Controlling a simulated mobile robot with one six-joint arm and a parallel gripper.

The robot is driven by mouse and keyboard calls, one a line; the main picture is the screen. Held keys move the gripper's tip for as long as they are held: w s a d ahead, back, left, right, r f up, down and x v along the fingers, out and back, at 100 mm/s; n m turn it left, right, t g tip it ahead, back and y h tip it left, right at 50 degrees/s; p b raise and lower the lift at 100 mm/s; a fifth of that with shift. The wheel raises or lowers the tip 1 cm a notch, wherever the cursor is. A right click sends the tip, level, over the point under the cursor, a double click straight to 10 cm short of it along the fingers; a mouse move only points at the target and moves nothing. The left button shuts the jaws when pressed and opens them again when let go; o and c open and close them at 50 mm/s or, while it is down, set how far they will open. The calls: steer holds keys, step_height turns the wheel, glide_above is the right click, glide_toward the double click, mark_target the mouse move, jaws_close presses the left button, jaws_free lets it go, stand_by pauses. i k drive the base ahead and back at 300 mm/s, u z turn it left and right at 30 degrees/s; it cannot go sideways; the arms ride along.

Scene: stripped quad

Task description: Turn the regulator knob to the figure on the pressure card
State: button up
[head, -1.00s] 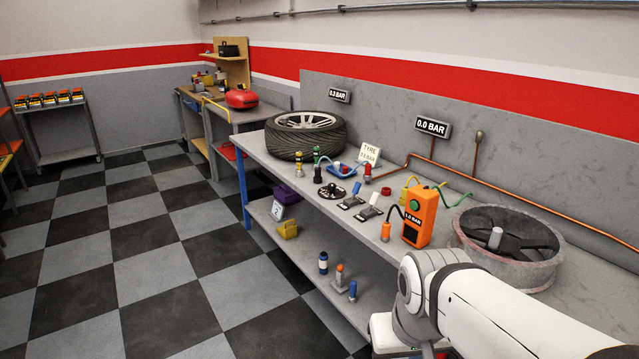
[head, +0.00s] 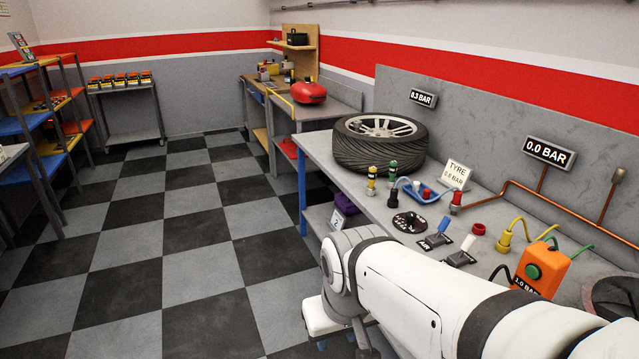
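The regulator knob appears to be the round dark dial (head: 409,222) with pale marks, lying on the bench just beyond my arm. Its setting is too small to read. The pressure card (head: 456,175) is white and stands behind it; it reads TYRE and a BAR figure that looks like 0.8. A display (head: 423,98) above the tyre reads 0.3 BAR, and a second display (head: 550,152) reads 0.0 BAR. My white arm crosses the lower right, with its wrist low at the bench's front edge. My gripper's fingers are not visible.
A blue lever (head: 441,226) and a white lever (head: 466,246) sit right of the dial. An orange box (head: 543,266) with a green button is nearer. Checkered floor (head: 190,240) is clear at left.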

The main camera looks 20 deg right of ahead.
mark_target(410, 217)
steer(key=z, duration=0.1)
steer(key=i, duration=1.45)
steer(key=z, duration=0.9)
steer(key=i, duration=0.3)
steer(key=z, duration=0.25)
steer(key=k, duration=0.85)
steer(key=z, duration=0.15)
steer(key=i, duration=0.9)
steer(key=u, duration=0.05)
